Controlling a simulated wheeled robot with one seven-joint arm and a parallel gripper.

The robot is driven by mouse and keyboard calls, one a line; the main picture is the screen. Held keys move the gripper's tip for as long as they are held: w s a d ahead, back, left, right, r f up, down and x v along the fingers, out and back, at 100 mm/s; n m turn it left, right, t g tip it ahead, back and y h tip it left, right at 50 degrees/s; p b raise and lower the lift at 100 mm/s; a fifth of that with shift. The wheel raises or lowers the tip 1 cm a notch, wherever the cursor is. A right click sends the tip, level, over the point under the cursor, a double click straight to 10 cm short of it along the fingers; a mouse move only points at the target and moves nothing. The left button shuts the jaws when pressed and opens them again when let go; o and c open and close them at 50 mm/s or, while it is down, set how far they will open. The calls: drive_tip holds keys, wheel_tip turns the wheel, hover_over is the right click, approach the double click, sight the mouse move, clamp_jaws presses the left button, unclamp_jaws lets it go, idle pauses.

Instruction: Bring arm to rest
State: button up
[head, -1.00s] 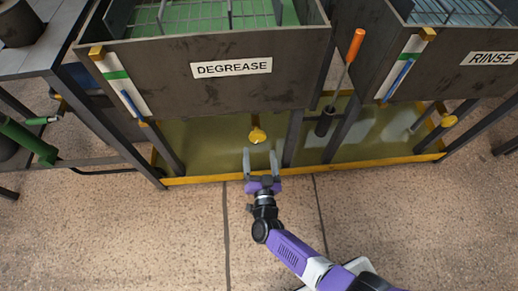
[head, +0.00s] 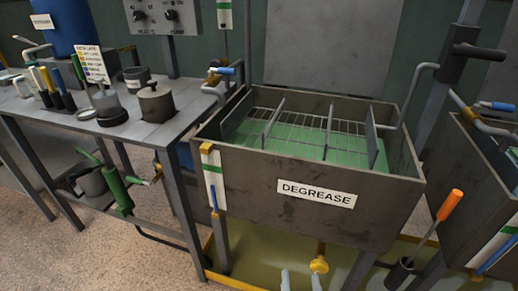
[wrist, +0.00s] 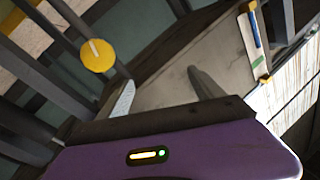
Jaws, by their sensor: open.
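My gripper (head: 300,281) shows only as two pale fingertips at the bottom edge of the head view, apart from each other. In the wrist view my gripper (wrist: 165,95) is open with nothing between its fingers. The fingertips are low in front of the DEGREASE tank (head: 240,178), just below a yellow drain valve (head: 319,262). The yellow valve also shows in the wrist view (wrist: 97,56), left of the fingers. The rest of my arm is out of the head view.
A grey bench (head: 150,130) with pots and bottles stands at the left. An orange-handled tool (head: 449,206) stands in a dark holder right of the tank. A second tank (head: 470,180) is at the right edge. A yellow-edged tray (head: 240,284) lies under the tanks.

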drive_tip(key=s+d+r+n+g, duration=0.1)
drive_tip(key=s+d+r+n, duration=0.15)
drive_tip(key=s+r, duration=0.65)
drive_tip(key=s+d+r+n+g+p, duration=0.1)
drive_tip(key=s+d+r+g, duration=0.2)
drive_tip(key=s, duration=1.1)
drive_tip(key=s+d+r+n, duration=0.1)
drive_tip(key=s+d+r, duration=0.2)
drive_tip(key=s+r, duration=0.65)
wheel_tip(320, 180, up, 11)
drive_tip(key=s+p, duration=0.1)
drive_tip(key=p, duration=1.1)
drive_tip(key=shift+s+a+f, duration=0.15)
drive_tip(key=shift+s+f, duration=0.05)
drive_tip(key=shift+s, duration=0.05)
